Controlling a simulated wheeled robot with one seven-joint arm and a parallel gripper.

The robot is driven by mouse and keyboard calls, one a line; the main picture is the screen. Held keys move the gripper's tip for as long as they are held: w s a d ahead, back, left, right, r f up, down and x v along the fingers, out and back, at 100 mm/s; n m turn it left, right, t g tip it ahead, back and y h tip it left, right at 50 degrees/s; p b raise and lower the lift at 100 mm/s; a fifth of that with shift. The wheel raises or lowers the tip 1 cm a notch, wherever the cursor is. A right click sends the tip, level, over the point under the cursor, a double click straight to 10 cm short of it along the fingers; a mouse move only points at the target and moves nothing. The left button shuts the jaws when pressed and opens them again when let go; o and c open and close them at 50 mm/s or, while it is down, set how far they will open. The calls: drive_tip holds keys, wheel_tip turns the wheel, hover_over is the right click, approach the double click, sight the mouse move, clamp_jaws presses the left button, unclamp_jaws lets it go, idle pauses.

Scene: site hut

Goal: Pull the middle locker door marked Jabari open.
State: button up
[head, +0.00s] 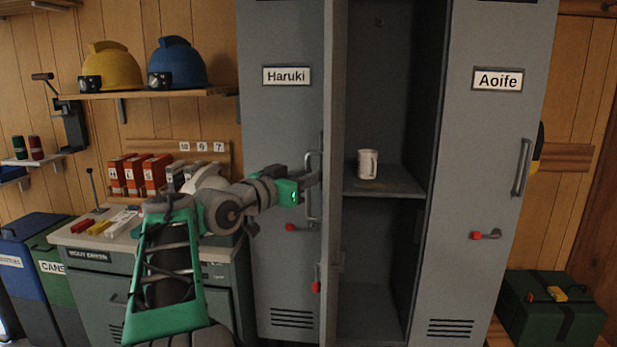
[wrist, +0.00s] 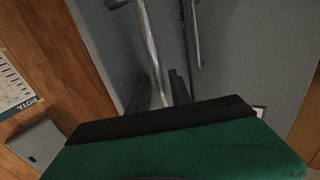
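The middle locker door (head: 335,120) stands swung open and is seen nearly edge-on between the Haruki door (head: 283,125) and the open compartment. Its front face is turned to the left, so no Jabari label is readable. My gripper (head: 311,180) is at its left side, near handle height, in front of the Haruki door's edge. In the wrist view, a metal bar handle (wrist: 150,48) runs down between my dark fingertips (wrist: 161,90), and a second bar (wrist: 192,35) stands just right of it. Whether the fingers press on the bar is unclear.
A white mug (head: 368,164) stands on the middle locker's shelf (head: 385,187). The Aoife door (head: 490,150) is shut at right. A workbench (head: 85,240) with red boxes (head: 135,174) is at left. A green case (head: 550,310) sits at lower right.

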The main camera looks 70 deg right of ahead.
drive_tip(key=shift+o, duration=0.5)
drive_tip(key=shift+a, duration=0.1)
drive_tip(key=v, duration=0.7)
drive_tip(key=shift+w+a+b, duration=0.15)
drive_tip(key=shift+a+b, duration=0.15)
